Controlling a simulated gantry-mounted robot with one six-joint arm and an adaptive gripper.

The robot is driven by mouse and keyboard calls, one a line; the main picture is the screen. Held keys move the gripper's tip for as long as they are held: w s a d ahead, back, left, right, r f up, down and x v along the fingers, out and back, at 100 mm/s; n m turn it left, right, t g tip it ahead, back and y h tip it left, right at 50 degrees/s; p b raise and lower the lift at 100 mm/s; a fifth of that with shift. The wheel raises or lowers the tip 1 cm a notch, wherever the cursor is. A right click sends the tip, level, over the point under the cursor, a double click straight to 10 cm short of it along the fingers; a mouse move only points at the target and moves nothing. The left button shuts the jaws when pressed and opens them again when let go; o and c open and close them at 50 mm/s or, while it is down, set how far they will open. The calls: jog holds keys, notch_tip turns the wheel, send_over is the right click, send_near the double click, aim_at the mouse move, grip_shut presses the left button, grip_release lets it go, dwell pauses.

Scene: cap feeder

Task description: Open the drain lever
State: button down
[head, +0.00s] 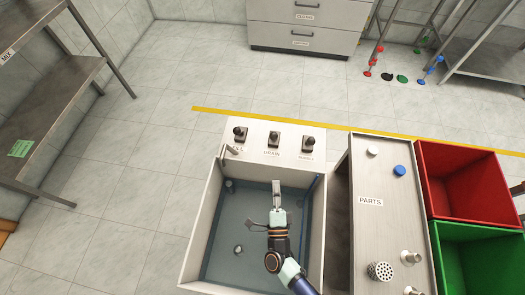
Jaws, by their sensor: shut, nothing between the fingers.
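The drain lever (274,140) is the middle of three black levers on the white panel at the back of the basin, with the label DRAIN below it. My gripper (276,184) is shut and empty. It is over the blue-grey basin (225,215), nearer to me than the drain lever and apart from it, with its fingers pointing towards the panel. A round drain fitting (238,250) shows on the basin floor, left of my arm. My arm hides part of the basin's right side.
A left lever (240,133) and a right lever (308,144) flank the drain lever. A small spout (231,150) sits below the left one. The PARTS table (365,240) stands right of the basin, with red (470,165) and green (460,270) bins beyond.

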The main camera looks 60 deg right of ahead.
aim_at(274, 137)
jog(key=shift+s+r, duration=0.1)
jog(key=shift+s, duration=0.05)
jog(key=b+x, duration=0.3)
jog(key=x, duration=1.1)
jog(key=shift+b, duration=0.3)
jog(key=shift+r, duration=0.1)
